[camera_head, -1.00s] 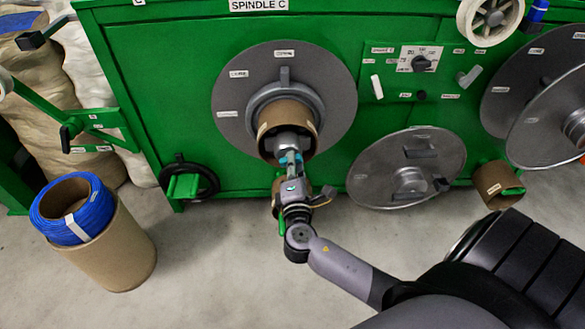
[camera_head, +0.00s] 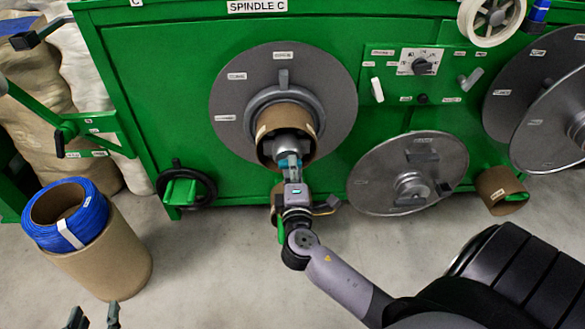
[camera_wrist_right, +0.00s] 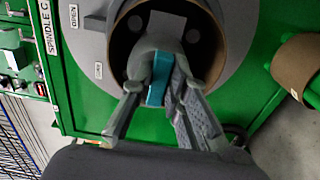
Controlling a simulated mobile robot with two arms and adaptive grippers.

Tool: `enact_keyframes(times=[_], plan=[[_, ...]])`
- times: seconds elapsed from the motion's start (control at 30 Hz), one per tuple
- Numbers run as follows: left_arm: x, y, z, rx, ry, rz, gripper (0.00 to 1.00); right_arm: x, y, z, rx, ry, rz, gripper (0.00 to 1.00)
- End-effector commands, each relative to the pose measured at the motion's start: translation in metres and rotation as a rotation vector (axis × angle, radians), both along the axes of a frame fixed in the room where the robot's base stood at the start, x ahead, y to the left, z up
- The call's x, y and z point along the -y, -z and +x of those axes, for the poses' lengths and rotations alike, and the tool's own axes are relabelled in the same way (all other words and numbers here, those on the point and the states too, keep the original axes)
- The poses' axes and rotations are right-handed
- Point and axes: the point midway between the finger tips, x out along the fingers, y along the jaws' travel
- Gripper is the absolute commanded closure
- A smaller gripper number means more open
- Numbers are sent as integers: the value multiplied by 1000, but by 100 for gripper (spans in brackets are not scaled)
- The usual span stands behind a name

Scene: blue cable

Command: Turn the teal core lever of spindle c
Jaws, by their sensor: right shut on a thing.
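Spindle C has a grey flange disc (camera_head: 232,100) on the green machine front, with a brown cardboard core (camera_head: 268,122) on its hub. The teal core lever (camera_head: 297,162) is at the core's open front; it also shows in the right wrist view (camera_wrist_right: 160,76), upright between the fingers. My right gripper (camera_head: 289,160) reaches up from below and is shut on the lever. Its fingers (camera_wrist_right: 168,84) cover part of the lever and hub. My left gripper (camera_head: 94,318) shows only its fingertips at the bottom left edge, apart and empty.
A blue cable coil (camera_head: 88,216) sits on a cardboard tube (camera_head: 110,268) at left. A black handwheel (camera_head: 207,188) is left of the core. A loose grey flange (camera_head: 375,180) leans at right. A control panel (camera_head: 400,75) is above it. The floor between is clear.

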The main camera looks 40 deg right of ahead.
Motion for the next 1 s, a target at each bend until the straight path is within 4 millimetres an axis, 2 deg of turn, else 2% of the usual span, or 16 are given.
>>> enact_keyframes(times=[0.17, 0.2, 0.5, 0.83, 1.0], plan=[[0, 0, 0, -1, 0, 0, 60, 0, 1, 0, 0, 2, 6, 100], [0, 0, 0, -1, 0, 0, 60, 0, 1, 0, 0, 2, 6, 85], [0, 1, 0, -2, 0, 0, 60, 0, 1, 0, -1, 1, 3, 65], [-1, 0, 0, -3, -1, 1, 60, -1, 1, -2, -1, 0, 2, 65], [0, 0, 0, -3, -1, 1, 60, -12, 2, -20, -3, 0, 4, 65]])
